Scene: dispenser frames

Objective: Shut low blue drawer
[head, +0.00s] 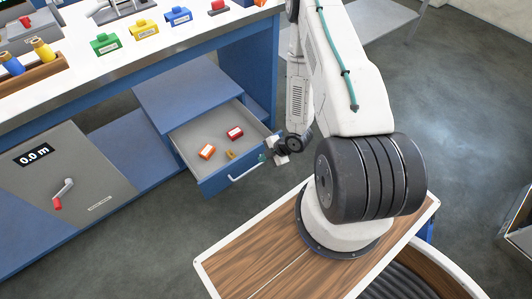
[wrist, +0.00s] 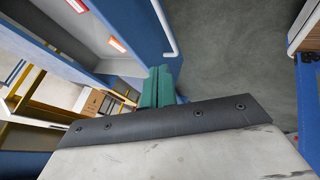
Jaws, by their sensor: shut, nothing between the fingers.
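The low blue drawer (head: 222,178) is pulled out from the blue cabinet (head: 188,97) under the white counter. A white bar handle (head: 244,174) is on its front, and the handle also shows in the wrist view (wrist: 165,28). An orange block (head: 207,152), a red block (head: 235,133) and a small yellow piece (head: 231,155) lie inside. My gripper (head: 263,156) is at the right end of the drawer front. Its green fingers (wrist: 157,88) are shut and empty, close to the drawer's blue front edge; I cannot tell whether they touch it.
Several coloured labelled blocks (head: 145,29) stand on the white counter (head: 95,66) above. A grey panel (head: 85,165) with a "0.0 m" display and a red-tipped crank (head: 62,194) is to the left. Open floor (head: 165,240) lies in front of the drawer.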

